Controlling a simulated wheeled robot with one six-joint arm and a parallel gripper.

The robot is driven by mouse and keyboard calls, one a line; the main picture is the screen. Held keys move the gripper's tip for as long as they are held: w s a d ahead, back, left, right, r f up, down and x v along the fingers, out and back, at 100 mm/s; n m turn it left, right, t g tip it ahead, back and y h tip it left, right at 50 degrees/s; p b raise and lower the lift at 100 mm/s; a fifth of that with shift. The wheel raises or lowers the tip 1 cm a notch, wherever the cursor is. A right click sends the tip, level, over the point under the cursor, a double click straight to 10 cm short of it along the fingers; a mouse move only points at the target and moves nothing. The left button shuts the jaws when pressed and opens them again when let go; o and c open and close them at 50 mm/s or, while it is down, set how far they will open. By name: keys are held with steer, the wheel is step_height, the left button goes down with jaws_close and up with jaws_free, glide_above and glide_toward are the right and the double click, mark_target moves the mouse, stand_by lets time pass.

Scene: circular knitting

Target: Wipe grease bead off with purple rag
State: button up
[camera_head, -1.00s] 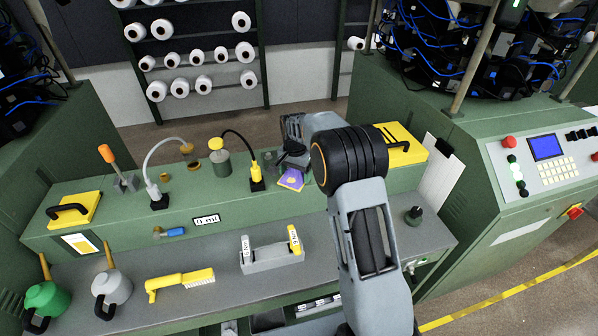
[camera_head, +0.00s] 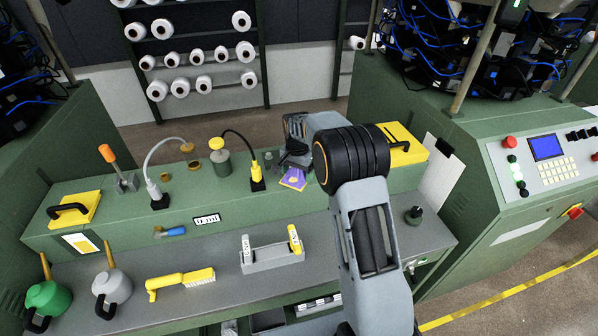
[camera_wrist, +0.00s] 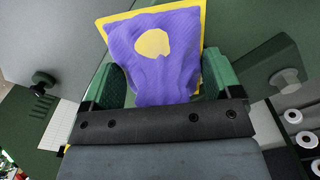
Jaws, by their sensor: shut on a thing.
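The purple rag (camera_head: 294,180) is at the top of the green bench housing, below my gripper (camera_head: 293,163). My gripper also shows in the wrist view (camera_wrist: 163,82), its green fingers shut on the rag (camera_wrist: 165,78). The rag is bunched between the fingers and fans out beyond them. A yellow patch shows in its middle and a yellow edge shows around its far side. I cannot tell whether the rag touches the surface under it. I cannot make out a grease bead in either view.
A yellow-capped fitting with a black hose (camera_head: 256,172) stands just left of the rag. A green jar with a yellow lid (camera_head: 219,157) is further left. A yellow cover with a black handle (camera_head: 404,150) is right of my arm. A holder (camera_head: 272,258) stands on the lower bench.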

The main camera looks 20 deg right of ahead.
steer(key=shift+r, duration=0.1)
steer(key=shift+r+p, duration=2.2)
steer(key=shift+r, duration=0.75)
steer(key=shift+f, duration=0.1)
